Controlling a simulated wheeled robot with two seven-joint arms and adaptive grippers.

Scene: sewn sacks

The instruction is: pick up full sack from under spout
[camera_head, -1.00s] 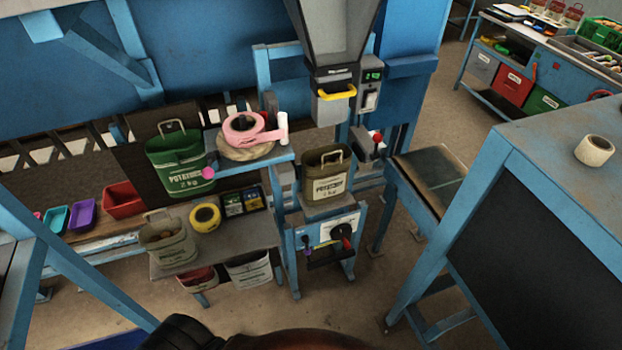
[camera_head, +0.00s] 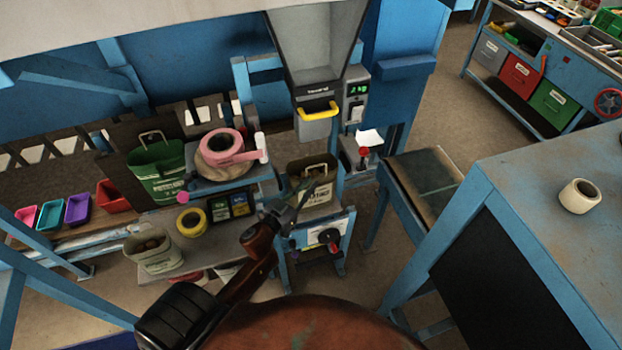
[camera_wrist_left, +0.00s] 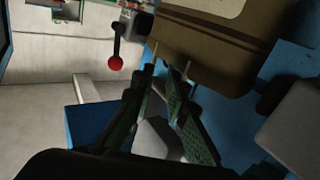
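The olive-brown sack (camera_head: 300,172) with a pale label stands upright below the grey spout (camera_head: 318,82) with its yellow handle. A light loop handle (camera_head: 316,168) rises from the sack's top. My left gripper (camera_head: 312,190) is in front of the sack and hides part of its front. In the left wrist view the sack (camera_wrist_left: 215,45) fills the upper right, and the left gripper's fingertips (camera_wrist_left: 160,75) are apart, close to the handle's strips at the rim. I cannot tell whether they touch. The sack's contents are not clear. My right gripper is not in view.
A green sack (camera_head: 158,172) and tape rolls (camera_head: 229,146) sit to the left. Another filled sack (camera_head: 153,250) stands on the lower shelf. A red-knobbed lever (camera_head: 364,152) is right of the sack. The blue bench (camera_head: 540,200) fills the right.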

